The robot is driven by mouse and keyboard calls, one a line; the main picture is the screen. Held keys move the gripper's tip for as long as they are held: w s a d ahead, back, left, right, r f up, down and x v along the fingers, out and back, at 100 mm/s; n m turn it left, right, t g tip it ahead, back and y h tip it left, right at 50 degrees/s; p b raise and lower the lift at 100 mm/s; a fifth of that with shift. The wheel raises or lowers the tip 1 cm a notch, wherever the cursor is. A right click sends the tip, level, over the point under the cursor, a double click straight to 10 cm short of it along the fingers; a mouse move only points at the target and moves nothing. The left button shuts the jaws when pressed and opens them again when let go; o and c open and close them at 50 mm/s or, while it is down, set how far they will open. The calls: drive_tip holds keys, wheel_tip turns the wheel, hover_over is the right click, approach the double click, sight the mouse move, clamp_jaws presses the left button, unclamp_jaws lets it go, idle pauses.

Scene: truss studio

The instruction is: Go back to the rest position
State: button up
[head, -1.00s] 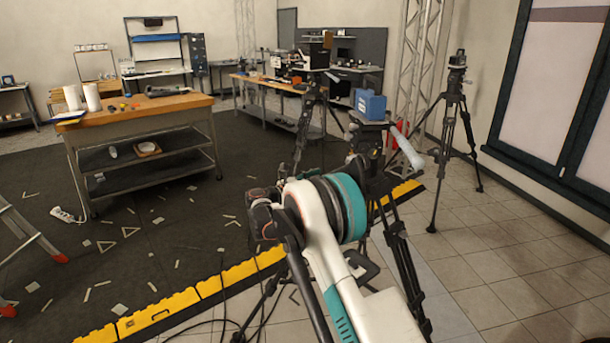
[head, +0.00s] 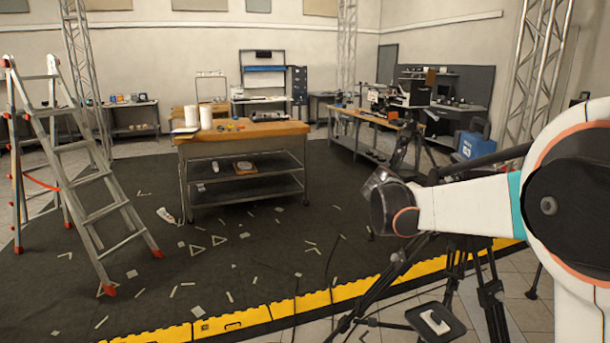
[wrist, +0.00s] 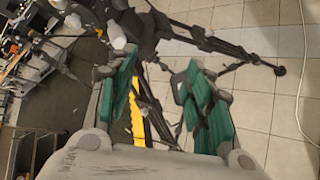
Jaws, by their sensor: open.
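My gripper (wrist: 160,90) shows in the wrist view with its two green-padded fingers spread apart. Nothing is held between them. Tripod legs (wrist: 230,48) and pale floor tiles (wrist: 262,90) lie beyond the fingers, and part of the yellow edging (wrist: 138,122) shows between them. In the head view my white arm fills the right side, bent with a dark joint out to the left. The gripper cannot be made out in the head view.
A wooden-topped workbench (head: 240,133) stands mid-room, with a stepladder (head: 85,190) at left. Tripod legs (head: 490,290) and a blue case (head: 475,145) are near my arm. Yellow edging (head: 265,315) borders the dark mat (head: 215,270), which has scattered pale pieces. Cables cross the floor.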

drive_tip(key=s+a+m+y, duration=0.3)
drive_tip(key=s, duration=0.7)
drive_tip(key=s+a+m+y, duration=0.2)
drive_tip(key=s+a+m, duration=0.15)
drive_tip(key=s, duration=0.55)
drive_tip(key=s+a+f+m+y, duration=0.2)
drive_tip(key=s+a+f+m, duration=0.1)
drive_tip(key=s, duration=0.6)
drive_tip(key=s+a+f+m+t+y, duration=0.1)
drive_tip(key=s+a+f+m+y, duration=0.2)
drive_tip(key=s, duration=0.6)
drive_tip(key=shift+a+f+m, duration=0.3)
drive_tip(key=shift+a+m, duration=0.55)
drive_tip(key=shift+a, duration=0.1)
